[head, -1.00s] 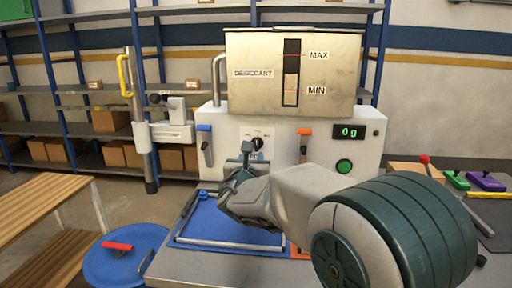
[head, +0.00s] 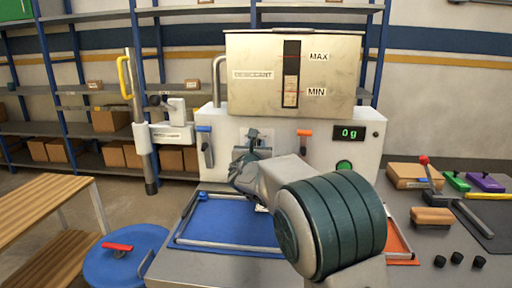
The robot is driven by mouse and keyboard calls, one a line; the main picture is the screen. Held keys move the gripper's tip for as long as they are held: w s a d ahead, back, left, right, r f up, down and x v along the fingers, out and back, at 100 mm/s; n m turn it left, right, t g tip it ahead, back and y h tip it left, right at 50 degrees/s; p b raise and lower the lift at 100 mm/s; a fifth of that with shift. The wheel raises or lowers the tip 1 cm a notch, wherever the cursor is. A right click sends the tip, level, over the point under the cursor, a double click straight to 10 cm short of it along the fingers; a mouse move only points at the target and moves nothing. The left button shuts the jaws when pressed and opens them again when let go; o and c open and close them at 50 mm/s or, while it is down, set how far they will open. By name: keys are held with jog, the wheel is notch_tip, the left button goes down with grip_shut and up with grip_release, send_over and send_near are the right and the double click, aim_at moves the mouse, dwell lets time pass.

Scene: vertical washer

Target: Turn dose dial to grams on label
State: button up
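The dose dial sits on the white front of the dispenser (head: 372,150); in the head view my gripper now covers the knob, and only part of its pale scale plate (head: 266,136) shows. My gripper (head: 250,146) is at the dial, seen from behind; whether its fingers touch or hold the knob cannot be told. The display (head: 349,133) reads 0 g in green. A "DESICCANT" label (head: 252,75) is on the metal hopper (head: 345,75) above. No label with a gram amount is readable.
A blue lever (head: 205,145) and an orange lever (head: 304,140) flank the dial. A green button (head: 343,165) is below the display. A blue tray (head: 225,222) lies beneath my arm. Black knobs and wooden blocks (head: 432,216) stand on the right.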

grip_shut()
jog(key=shift+f+b, duration=0.15)
jog(key=shift+b, duration=0.45)
jog(key=m+b, duration=0.3)
jog(key=b, duration=0.1)
jog(key=m+b, duration=0.3)
jog(key=b, duration=0.2)
jog(key=m+b, duration=0.3)
jog(key=b, duration=0.1)
jog(key=shift+d+f+m, duration=0.15)
jog(key=shift+d+m, duration=0.15)
jog(key=shift+d, duration=0.05)
jog(key=shift+m+b, duration=0.3)
jog(key=shift+o, duration=1.2)
grip_release()
